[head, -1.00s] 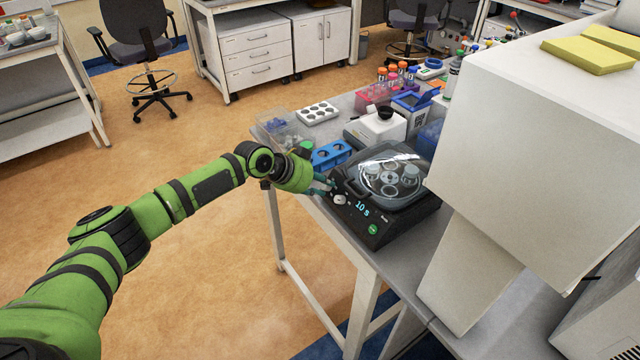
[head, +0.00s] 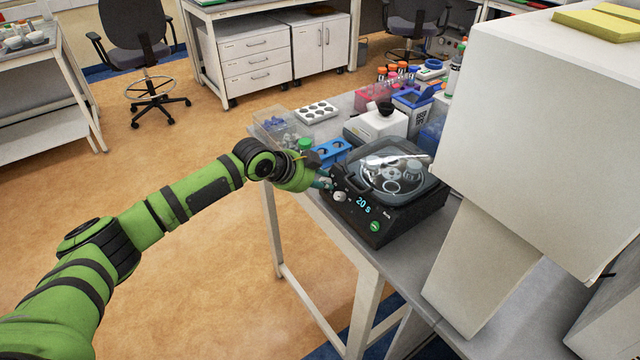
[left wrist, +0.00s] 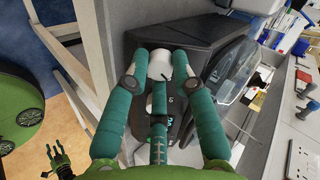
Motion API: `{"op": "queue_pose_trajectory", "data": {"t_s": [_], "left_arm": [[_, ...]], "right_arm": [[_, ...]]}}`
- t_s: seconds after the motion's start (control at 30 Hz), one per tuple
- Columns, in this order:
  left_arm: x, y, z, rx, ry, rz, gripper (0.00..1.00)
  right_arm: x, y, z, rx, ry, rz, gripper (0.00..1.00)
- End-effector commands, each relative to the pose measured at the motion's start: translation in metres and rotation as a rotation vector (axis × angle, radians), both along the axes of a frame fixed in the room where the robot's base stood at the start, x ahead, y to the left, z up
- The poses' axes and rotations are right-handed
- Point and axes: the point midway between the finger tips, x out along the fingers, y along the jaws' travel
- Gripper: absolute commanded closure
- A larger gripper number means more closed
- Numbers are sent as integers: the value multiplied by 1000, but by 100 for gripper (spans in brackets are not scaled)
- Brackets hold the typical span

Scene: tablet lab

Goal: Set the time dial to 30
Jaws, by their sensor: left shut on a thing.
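The black device with a clear round lid (head: 410,215) stands on the bench. Its lit display (head: 363,206) reads 20 s. The white time dial (head: 340,196) is on its front panel, left of the display. In the left wrist view the dial (left wrist: 181,66) sits between my fingertips. My left gripper (head: 325,184) is shut on the dial, and its fingers partly hide it. A small green gripper, my right one (left wrist: 62,156), shows at the lower left of the left wrist view, with its fingers apart and empty.
A blue rack (head: 331,153), a white instrument (head: 376,128) and a tube rack (head: 373,96) stand behind the device. A large white cabinet (head: 545,120) stands close on its right. The floor left of the bench is open.

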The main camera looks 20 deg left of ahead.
Motion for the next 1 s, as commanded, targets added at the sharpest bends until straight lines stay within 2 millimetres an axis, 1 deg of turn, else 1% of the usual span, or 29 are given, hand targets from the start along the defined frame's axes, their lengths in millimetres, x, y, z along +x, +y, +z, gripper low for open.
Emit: {"op": "queue_pose_trajectory", "data": {"t_s": [0.03,0.5,1.0], "left_arm": [[-1,5,-6,41,-13,-22,100],[-1,6,-4,324,-233,-290,100],[0,5,-1,618,-467,-570,100]], "right_arm": [[0,0,-3,1,0,0,60],[0,2,-12,2,-1,0,60],[0,2,-15,2,0,0,60]]}}
